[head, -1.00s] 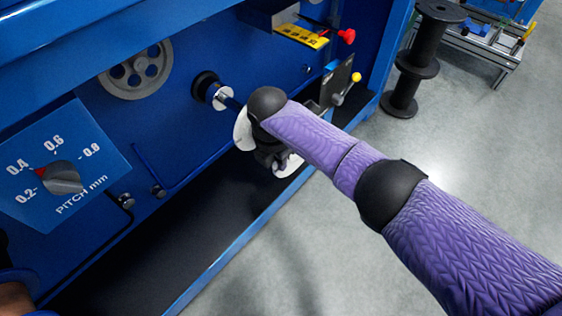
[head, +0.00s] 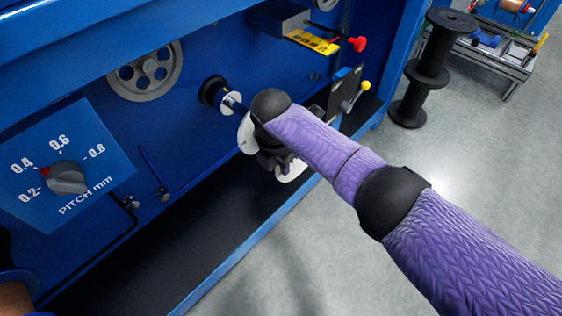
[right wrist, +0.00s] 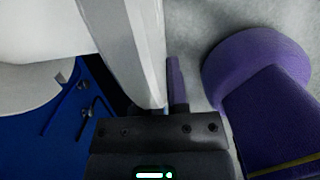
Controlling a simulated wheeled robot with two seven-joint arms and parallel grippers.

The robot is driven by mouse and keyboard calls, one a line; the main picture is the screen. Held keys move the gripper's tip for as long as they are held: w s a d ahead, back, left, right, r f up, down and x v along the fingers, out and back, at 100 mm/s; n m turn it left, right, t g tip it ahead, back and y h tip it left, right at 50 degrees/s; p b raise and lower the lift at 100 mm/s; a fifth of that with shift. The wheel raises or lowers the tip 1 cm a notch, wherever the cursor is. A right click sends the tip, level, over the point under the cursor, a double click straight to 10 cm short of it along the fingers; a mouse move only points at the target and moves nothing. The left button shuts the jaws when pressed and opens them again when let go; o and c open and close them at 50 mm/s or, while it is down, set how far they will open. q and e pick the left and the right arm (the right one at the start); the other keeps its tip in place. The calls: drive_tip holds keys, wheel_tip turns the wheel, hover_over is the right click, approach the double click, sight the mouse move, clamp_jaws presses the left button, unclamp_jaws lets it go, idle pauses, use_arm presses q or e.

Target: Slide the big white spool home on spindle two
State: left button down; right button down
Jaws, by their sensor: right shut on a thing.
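The big white spool (head: 289,173) is mostly hidden behind my right wrist in the head view. Parts of its white flanges show on either side of the hand. A spindle (head: 230,103) with a black hub and pale collar sticks out of the blue panel, up and left of the spool. Whether the spool is around the spindle's end or just short of it is hidden. My right gripper (head: 273,158) is shut on the spool. In the right wrist view, the white spool (right wrist: 128,45) fills the upper left, its edge against a finger. My left gripper is out of view.
A handwheel (head: 146,71) and a pitch dial (head: 66,177) are on the panel at left. A yellow-labelled block (head: 313,41) and a lever with a yellow knob (head: 365,86) stand right of the spindle. A black spool stack (head: 428,75) stands on the floor.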

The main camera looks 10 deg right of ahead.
use_arm(q)
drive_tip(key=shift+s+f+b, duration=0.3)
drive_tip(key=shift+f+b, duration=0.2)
drive_tip(key=shift+b, duration=0.15)
use_arm(e)
drive_tip(key=shift+w+a, duration=0.9)
drive_tip(key=shift+w, duration=0.25)
